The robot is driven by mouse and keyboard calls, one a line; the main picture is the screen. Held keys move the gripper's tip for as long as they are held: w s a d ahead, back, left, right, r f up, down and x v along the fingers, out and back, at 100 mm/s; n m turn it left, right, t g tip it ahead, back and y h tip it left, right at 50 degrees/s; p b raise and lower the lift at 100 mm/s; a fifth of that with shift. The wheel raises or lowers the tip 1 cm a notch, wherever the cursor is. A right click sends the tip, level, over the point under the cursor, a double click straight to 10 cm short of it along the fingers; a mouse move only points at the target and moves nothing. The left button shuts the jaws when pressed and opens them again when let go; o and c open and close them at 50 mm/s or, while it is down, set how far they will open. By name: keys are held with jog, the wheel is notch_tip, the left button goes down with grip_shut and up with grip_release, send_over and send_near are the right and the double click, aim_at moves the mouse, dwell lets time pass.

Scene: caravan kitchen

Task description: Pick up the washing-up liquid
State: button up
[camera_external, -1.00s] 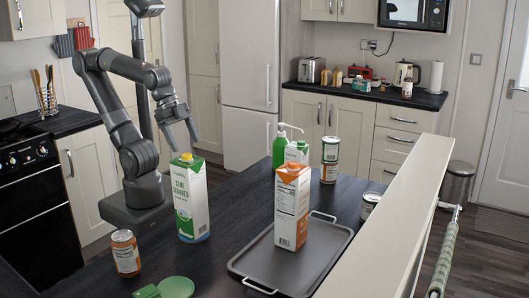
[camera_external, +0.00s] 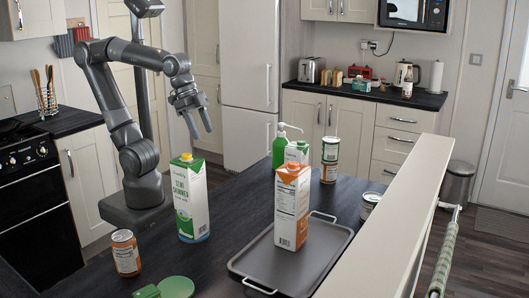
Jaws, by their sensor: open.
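The washing-up liquid is a green bottle with a white pump top (camera_external: 279,147). It stands upright on the dark worktop, behind the cartons, and its lower part is partly hidden by a carton. My gripper (camera_external: 202,135) is open and empty. It hangs in the air to the left of the bottle, above and behind the green and white milk carton, with its fingers pointing down.
A green milk carton (camera_external: 191,205) and an orange-topped carton (camera_external: 291,215) stand on the worktop, the latter on a grey tray (camera_external: 258,262). Another carton (camera_external: 298,152) stands right beside the bottle. Stacked cans (camera_external: 329,160) are to its right. A can (camera_external: 126,254) stands front left.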

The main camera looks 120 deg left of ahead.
jog(key=w+a+r+n+g, duration=0.1)
jog(key=w+a+r+n, duration=0.1)
jog(key=w+a, duration=0.35)
jog(key=w+a+r+n+g, duration=0.1)
jog(key=w+a+r+n, duration=0.15)
jog(key=a, duration=0.65)
jog(key=n+g, duration=0.3)
send_over(281, 130)
notch_tip(281, 130, down, 2)
jog(key=shift+a+f, duration=0.1)
jog(key=shift+f, duration=0.2)
notch_tip(281, 130, down, 10)
jog(key=shift+a+f, duration=0.1)
jog(key=shift+f, duration=0.05)
grip_shut()
